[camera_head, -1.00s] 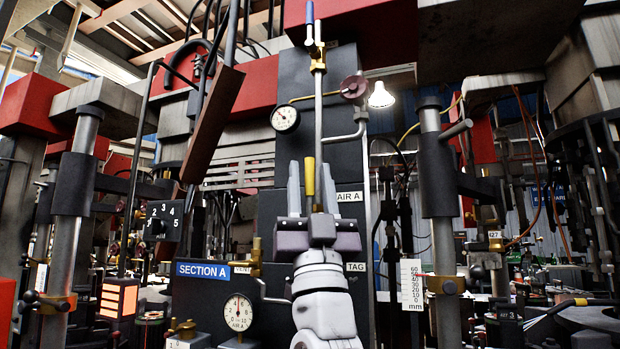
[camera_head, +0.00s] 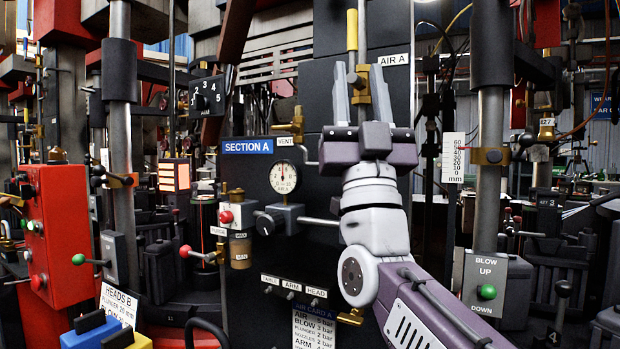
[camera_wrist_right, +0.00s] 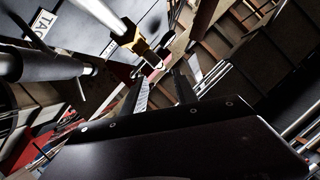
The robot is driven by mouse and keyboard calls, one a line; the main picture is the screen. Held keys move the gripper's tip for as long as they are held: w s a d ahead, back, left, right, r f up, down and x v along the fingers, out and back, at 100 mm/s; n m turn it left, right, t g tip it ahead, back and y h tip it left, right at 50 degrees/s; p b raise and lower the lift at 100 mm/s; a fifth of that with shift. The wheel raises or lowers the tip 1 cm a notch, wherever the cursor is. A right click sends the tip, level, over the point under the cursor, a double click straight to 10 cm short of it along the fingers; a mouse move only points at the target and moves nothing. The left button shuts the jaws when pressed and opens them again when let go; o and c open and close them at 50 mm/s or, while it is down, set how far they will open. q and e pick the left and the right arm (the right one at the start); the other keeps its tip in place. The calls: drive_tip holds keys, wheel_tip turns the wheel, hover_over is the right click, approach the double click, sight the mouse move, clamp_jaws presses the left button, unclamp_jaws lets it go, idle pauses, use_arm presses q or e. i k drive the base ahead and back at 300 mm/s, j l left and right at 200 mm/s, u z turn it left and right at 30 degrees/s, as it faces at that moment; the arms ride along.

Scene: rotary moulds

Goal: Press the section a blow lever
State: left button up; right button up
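A grey box (camera_head: 497,266) marked BLOW, UP and DOWN stands at the right in the head view, with a green ball knob (camera_head: 487,291) on its front. A yellow-handled lever (camera_head: 352,30) stands upright beside the AIR A label (camera_head: 394,60), above a brass fitting. I cannot tell which of these is the section A blow lever. My right gripper (camera_head: 361,88) points upward in front of the dark panel, its two fingers apart and nothing held. The brass fitting shows between the fingers; contact cannot be told. In the wrist view the fingers (camera_wrist_right: 162,88) are also apart. My left gripper is not in view.
The SECTION A sign (camera_head: 248,146) and a round gauge (camera_head: 284,177) are on the panel left of my right arm. A red box (camera_head: 66,229) with knobs and a HEADS B card (camera_head: 118,311) are at the left. A thick vertical column (camera_head: 489,150) rises right of my arm.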

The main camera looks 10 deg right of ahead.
sight(487, 292)
drive_tip(key=k, duration=1)
